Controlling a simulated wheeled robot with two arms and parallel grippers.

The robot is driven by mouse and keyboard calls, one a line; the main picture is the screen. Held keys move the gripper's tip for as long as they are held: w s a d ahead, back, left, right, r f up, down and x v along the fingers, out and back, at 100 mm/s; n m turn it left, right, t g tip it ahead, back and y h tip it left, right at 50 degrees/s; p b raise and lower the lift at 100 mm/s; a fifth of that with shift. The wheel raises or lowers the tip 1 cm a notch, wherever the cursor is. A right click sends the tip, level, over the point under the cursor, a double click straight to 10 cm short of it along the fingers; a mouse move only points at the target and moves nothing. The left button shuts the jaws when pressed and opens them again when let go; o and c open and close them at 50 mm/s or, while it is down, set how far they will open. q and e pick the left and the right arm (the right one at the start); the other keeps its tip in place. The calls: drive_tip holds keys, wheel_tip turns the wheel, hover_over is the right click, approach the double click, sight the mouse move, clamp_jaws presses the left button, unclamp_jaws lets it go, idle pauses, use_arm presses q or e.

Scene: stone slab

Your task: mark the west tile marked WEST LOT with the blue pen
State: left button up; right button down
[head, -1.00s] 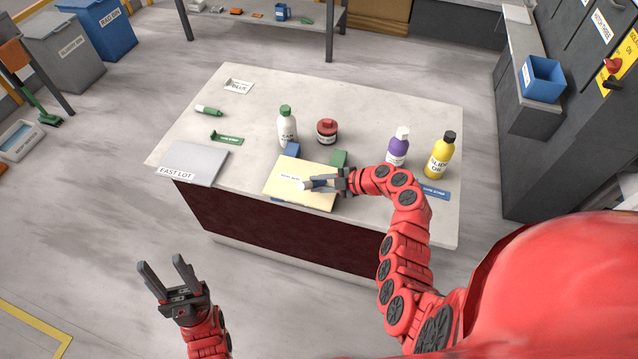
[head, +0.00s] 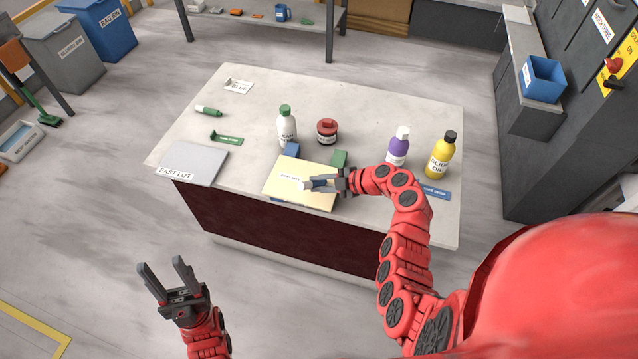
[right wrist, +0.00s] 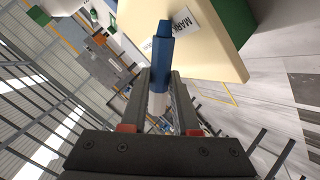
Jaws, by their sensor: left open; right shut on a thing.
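My right gripper (head: 328,182) is shut on the blue pen (right wrist: 161,60), which has a blue front part and a white part between the fingers. The pen is over the cream tile (head: 287,170), beside its white label; I cannot tell whether it touches. In the right wrist view, part of that label (right wrist: 185,20) reads "MARK". I cannot read WEST LOT on any tile. A grey tile (head: 195,160) labelled EAST LOT lies at the slab's left front. My left gripper (head: 162,271) is open and empty, off the slab at the front left.
On the stone slab (head: 350,100), a blue block (head: 292,150) and a green block (head: 338,158) stand behind the cream tile. A white bottle (head: 287,128), red jar (head: 327,132), purple bottle (head: 398,149) and yellow bottle (head: 440,158) stand farther back or right. A green pen (head: 208,111) lies left.

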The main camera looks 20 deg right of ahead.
drive_tip(key=shift+a+f+b, duration=0.1)
drive_tip(key=shift+f+b, duration=0.05)
drive_tip(key=shift+b, duration=0.5)
idle(1.2)
drive_tip(key=shift+s+a+b, duration=0.15)
drive_tip(key=shift+b, duration=0.35)
drive_tip(key=shift+s+a+b, duration=0.25)
drive_tip(key=shift+a+b, duration=0.15)
drive_tip(key=shift+b, duration=0.8)
idle(0.7)
drive_tip(key=shift+a+b, duration=0.15)
drive_tip(key=shift+b, duration=0.35)
idle(0.3)
drive_tip(key=shift+s+a+b, duration=0.4)
drive_tip(key=shift+a+b, duration=0.35)
drive_tip(key=shift+b, duration=1.5)
idle(0.7)
